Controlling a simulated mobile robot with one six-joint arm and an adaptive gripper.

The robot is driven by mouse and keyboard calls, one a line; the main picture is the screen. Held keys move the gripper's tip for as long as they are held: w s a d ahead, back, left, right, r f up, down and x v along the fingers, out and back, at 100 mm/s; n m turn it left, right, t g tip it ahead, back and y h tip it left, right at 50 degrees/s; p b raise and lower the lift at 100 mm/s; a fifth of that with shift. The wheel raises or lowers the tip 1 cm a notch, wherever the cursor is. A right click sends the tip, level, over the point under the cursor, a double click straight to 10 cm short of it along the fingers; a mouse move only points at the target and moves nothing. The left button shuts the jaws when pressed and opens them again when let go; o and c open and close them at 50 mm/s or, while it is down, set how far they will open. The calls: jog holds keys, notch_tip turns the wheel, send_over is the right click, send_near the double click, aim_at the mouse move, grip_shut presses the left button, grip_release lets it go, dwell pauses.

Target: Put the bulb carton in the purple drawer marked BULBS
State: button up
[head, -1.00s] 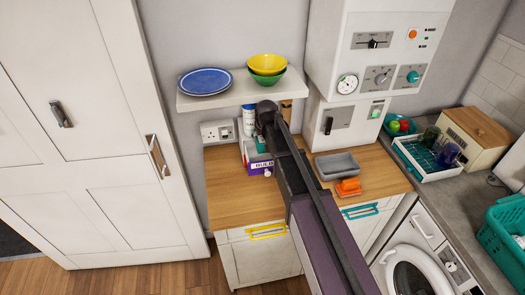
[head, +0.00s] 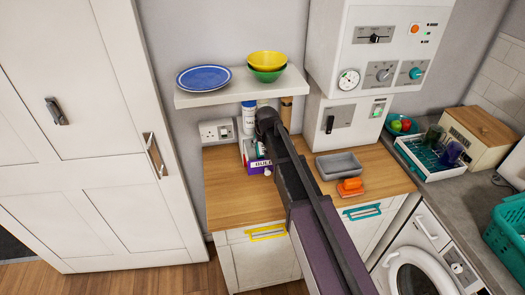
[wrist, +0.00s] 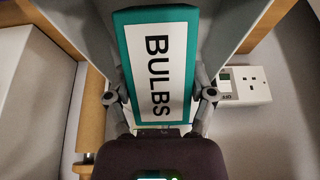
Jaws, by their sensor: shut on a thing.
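The bulb carton (wrist: 158,65) is teal with a white face lettered BULBS and fills the middle of the wrist view. My gripper (wrist: 160,97) is shut on it, one finger on each side. The purple drawer (head: 257,169), with a white label partly readable as BULB, shows at the back of the wooden worktop, just left of my arm. Part of it is hidden by my arm, and I cannot tell the gap between carton and drawer.
A shelf (head: 240,93) with a blue plate (head: 205,79) and stacked bowls (head: 267,62) overhangs the area. A white canister (head: 248,117) and a wall socket (head: 216,131) stand behind. A grey tray (head: 339,165) and orange item (head: 350,187) lie right. The worktop's left (head: 225,195) is clear.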

aim_at(262, 149)
notch_tip(262, 149, down, 3)
jog(key=shift+w+f+b, duration=0.1)
jog(key=shift+b, duration=1.15)
jog(key=shift+w+f, duration=0.1)
jog(key=shift+f, duration=0.05)
jog(key=o, duration=1.2)
jog(key=shift+a, duration=0.1)
jog(key=p+v, duration=1.1)
jog(key=v, duration=0.1)
jog(key=shift+w, duration=0.1)
